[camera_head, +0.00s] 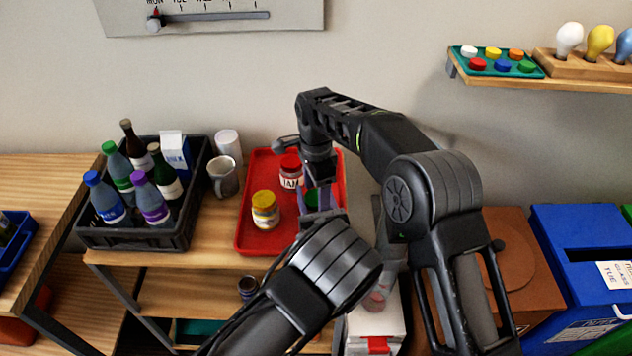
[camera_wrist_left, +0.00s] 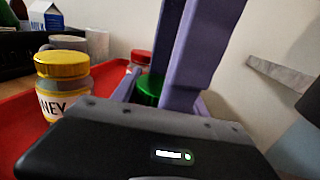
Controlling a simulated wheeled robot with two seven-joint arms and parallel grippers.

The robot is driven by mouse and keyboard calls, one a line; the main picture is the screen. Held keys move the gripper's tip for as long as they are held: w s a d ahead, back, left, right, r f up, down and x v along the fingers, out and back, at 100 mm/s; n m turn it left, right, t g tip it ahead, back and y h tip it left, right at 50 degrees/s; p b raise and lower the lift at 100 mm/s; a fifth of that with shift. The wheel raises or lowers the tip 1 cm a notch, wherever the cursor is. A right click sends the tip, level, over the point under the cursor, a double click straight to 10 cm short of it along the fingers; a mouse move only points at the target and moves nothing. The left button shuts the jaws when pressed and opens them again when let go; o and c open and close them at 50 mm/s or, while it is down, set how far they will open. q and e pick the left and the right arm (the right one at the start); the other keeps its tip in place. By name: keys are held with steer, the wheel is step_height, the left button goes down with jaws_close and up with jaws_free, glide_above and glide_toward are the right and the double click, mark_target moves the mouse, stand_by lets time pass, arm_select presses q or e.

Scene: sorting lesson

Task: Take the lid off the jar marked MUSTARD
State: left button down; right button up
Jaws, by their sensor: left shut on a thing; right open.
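A jar with a green lid (camera_head: 318,196) stands toward the right of the red tray (camera_head: 247,238); the green lid also shows in the left wrist view (camera_wrist_left: 150,88). Its label is hidden, so I cannot read MUSTARD. My left gripper (camera_head: 318,214), in from the front, is shut on this jar below the lid. My right gripper (camera_head: 317,190) points down from above, open, its purple fingers at the lid; I cannot tell whether they touch it. A red-lidded jar marked JAM (camera_head: 291,178) stands behind, and a yellow-lidded jar (camera_head: 265,212), its label ending NEY, stands to the left.
A dark crate of bottles (camera_head: 90,236), a mug (camera_head: 222,178) and a white cup (camera_head: 228,143) stand left of the tray. A wall shelf (camera_head: 545,83) is at upper right. A blue bin (camera_head: 565,225) is at right. The tray's front left is clear.

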arm_select(q)
steer(key=shift+s+f, duration=0.15)
steer(key=shift+f, duration=0.2)
arm_select(e)
steer(key=shift+f, duration=0.15)
steer(key=shift+c, duration=0.3)
steer(key=c, duration=1.4)
steer(key=o, duration=1.5)
steer(key=shift+r, duration=2.25)
arm_select(q)
steer(key=c, duration=1)
jaws_free()
steer(key=o, duration=0.3)
arm_select(e)
steer(key=shift+w, duration=0.1)
arm_select(q)
steer(key=shift+o, duration=1)
steer(key=shift+r, duration=0.2)
